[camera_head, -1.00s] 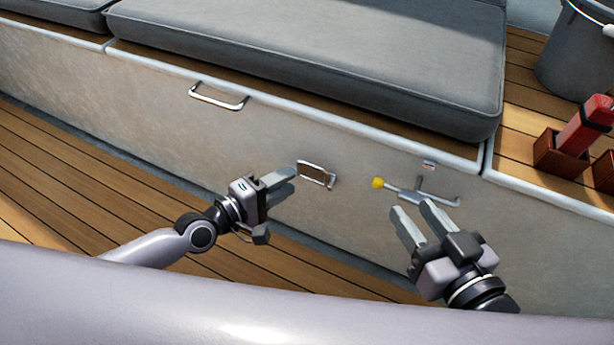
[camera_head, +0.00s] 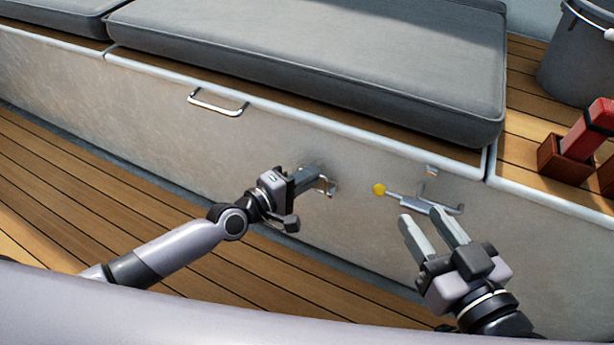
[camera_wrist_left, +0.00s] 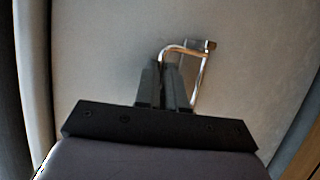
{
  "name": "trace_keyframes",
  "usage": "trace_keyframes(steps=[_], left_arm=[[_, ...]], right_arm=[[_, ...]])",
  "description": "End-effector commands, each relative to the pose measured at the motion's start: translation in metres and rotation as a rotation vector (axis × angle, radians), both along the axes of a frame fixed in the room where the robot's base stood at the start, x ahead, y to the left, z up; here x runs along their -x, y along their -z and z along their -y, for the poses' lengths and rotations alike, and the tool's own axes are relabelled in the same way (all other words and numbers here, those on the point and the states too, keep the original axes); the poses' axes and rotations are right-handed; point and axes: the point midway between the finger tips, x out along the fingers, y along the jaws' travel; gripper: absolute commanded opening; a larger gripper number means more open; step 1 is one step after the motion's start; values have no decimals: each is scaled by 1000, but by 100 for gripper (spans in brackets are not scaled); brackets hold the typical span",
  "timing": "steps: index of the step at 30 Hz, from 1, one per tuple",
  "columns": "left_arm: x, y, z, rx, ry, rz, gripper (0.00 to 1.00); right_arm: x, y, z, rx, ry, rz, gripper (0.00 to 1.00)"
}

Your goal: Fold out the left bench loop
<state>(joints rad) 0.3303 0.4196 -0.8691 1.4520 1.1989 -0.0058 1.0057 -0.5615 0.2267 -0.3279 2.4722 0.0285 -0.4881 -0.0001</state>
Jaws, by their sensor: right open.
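The left bench loop (camera_head: 328,186) is a small chrome loop on the pale bench front, left of the yellow-knobbed lever. My left gripper (camera_head: 312,173) is at it and hides most of it in the head view. In the left wrist view the loop (camera_wrist_left: 203,75) shows as a bent bar. One side runs down between the close-set fingers (camera_wrist_left: 163,75), which look shut on it; the other side is clear to their right. My right gripper (camera_head: 420,216) is open and empty, just below the lever, in front of the bench face.
A lever (camera_head: 420,203) with a yellow knob (camera_head: 379,189) is on the bench front. A fixed chrome handle (camera_head: 217,105) is higher at the left. Grey cushions (camera_head: 310,60) lie on top. A bucket (camera_head: 573,55) and a red-handled item (camera_head: 590,130) stand at the right.

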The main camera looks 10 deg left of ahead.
Motion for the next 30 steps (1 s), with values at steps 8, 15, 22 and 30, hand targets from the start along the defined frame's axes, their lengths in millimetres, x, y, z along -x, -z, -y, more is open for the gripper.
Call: trace_keyframes(steps=[8,15,22,30], left_arm=[[0,0,0,1,0,4,0],[2,0,-1,7,1,35,0],[5,2,-2,26,1,90,0],[10,6,-4,54,0,173,0]], right_arm=[[0,0,0,0,0,-1,43],[0,0,0,1,-1,-2,43],[0,1,0,0,-1,-3,43],[0,1,0,0,-1,-4,43]])
